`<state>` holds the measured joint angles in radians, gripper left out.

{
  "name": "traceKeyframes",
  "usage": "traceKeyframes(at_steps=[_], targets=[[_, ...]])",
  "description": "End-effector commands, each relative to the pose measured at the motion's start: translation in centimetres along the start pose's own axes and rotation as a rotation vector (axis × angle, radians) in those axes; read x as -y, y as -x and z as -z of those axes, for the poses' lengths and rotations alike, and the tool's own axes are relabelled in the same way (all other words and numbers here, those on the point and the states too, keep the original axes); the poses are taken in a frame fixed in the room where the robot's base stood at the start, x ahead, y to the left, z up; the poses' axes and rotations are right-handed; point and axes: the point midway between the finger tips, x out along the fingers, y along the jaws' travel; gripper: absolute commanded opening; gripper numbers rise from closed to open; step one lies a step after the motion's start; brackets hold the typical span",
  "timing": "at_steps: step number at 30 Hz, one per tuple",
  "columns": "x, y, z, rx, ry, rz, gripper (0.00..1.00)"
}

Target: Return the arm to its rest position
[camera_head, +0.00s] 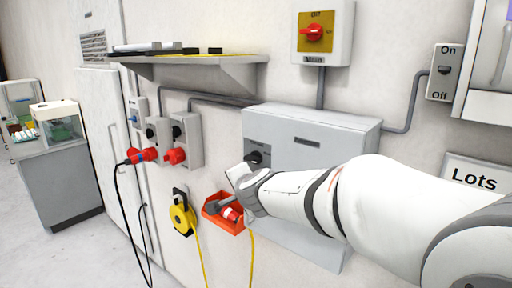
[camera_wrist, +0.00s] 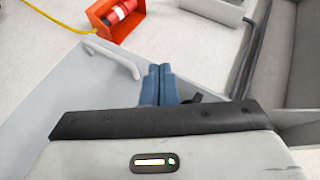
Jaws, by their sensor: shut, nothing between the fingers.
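My white arm reaches in from the right in the head view, in front of a grey wall box (camera_head: 310,125). The arm's end is beside an orange-red bin (camera_head: 224,218); the fingers cannot be made out there. In the wrist view my gripper (camera_wrist: 158,70) shows two blue fingers pressed together with nothing between them. The fingers are over a light grey panel with a curved white handle (camera_wrist: 118,57). Whether they touch the panel cannot be told. The orange-red bin also shows in the wrist view (camera_wrist: 103,27), beyond the fingers, apart from them.
A shelf (camera_head: 195,70) juts from the wall above. Red plugs (camera_head: 142,155) with a black cable and a yellow cable reel (camera_head: 182,215) hang at left. A yellow-and-red switch (camera_head: 315,32) is above the box. A cabinet (camera_head: 65,165) stands far left, with floor clear in front.

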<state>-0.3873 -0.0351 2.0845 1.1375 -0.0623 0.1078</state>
Motion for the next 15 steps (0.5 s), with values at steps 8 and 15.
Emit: traceKeyframes(at_steps=[8, 15], targets=[[-13.1, 11.0, -0.8, 0.299, 0.545, -0.207, 0.00], [-25.1, 19.8, -0.7, 0.493, 0.827, -0.525, 0.00]])
